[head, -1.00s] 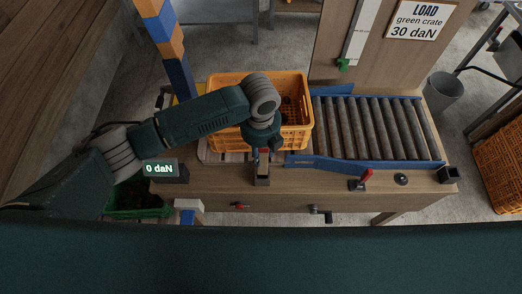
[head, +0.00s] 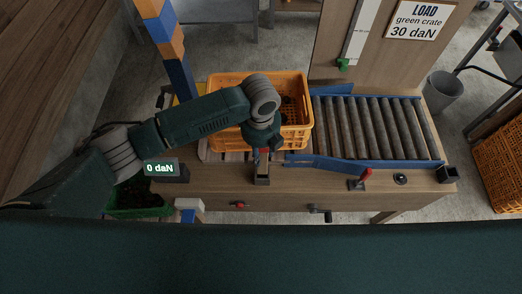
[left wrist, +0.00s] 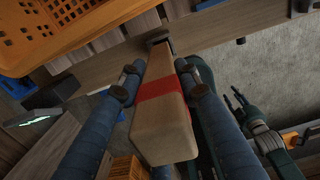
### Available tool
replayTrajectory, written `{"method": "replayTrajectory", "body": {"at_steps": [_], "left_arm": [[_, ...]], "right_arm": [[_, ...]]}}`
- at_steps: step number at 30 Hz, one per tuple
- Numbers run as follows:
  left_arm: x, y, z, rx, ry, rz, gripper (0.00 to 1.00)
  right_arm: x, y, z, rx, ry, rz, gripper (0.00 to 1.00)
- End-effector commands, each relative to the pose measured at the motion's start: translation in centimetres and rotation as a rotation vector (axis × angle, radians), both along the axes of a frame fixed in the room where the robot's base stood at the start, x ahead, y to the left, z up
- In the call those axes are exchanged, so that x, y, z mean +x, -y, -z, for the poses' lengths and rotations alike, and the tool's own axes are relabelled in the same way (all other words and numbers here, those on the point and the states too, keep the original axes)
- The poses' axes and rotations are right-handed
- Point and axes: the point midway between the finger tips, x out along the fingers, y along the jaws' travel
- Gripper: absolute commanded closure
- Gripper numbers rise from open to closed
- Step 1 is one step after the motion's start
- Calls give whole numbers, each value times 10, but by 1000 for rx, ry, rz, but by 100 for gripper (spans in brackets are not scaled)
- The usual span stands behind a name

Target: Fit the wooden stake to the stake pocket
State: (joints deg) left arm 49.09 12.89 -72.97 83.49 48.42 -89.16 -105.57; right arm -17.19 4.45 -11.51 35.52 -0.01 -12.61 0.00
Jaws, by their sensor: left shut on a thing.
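The wooden stake (left wrist: 164,115), pale with a red band, runs between the two blue-grey fingers of my left gripper (left wrist: 155,85) in the left wrist view. The gripper is shut on it. In the head view the left gripper (head: 262,140) points down over the bench's front edge, with the stake (head: 263,167) below it. The stake's lower end meets the dark stake pocket (head: 262,181), which also shows in the left wrist view (left wrist: 157,38). I cannot tell how far it sits inside. My right gripper (left wrist: 238,100) seems to show, small and dark, in the left wrist view.
An orange crate (head: 225,83) stands behind my left gripper. A roller conveyor (head: 375,128) with blue rails lies to the right. A red-handled clamp (head: 361,180) and another dark socket (head: 447,174) sit along the front edge. A display (head: 161,168) reads 0 daN.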

Motion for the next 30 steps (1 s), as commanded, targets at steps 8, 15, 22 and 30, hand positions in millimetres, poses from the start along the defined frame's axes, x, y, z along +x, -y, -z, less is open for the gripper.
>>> {"method": "replayTrajectory", "body": {"at_steps": [8, 15, 22, 30], "left_arm": [[0, 0, -1, 0, 0, -6, 100], [0, 0, 0, 0, 0, -7, 100], [0, 0, 0, 0, 1, -7, 100], [0, 1, -1, 0, 0, -14, 100]], "right_arm": [[0, 0, -5, 0, 0, 0, 60], [0, 1, -5, -1, 0, 0, 60], [0, 2, -5, -2, 0, 0, 60], [0, 3, -10, -4, 0, 0, 60]]}}
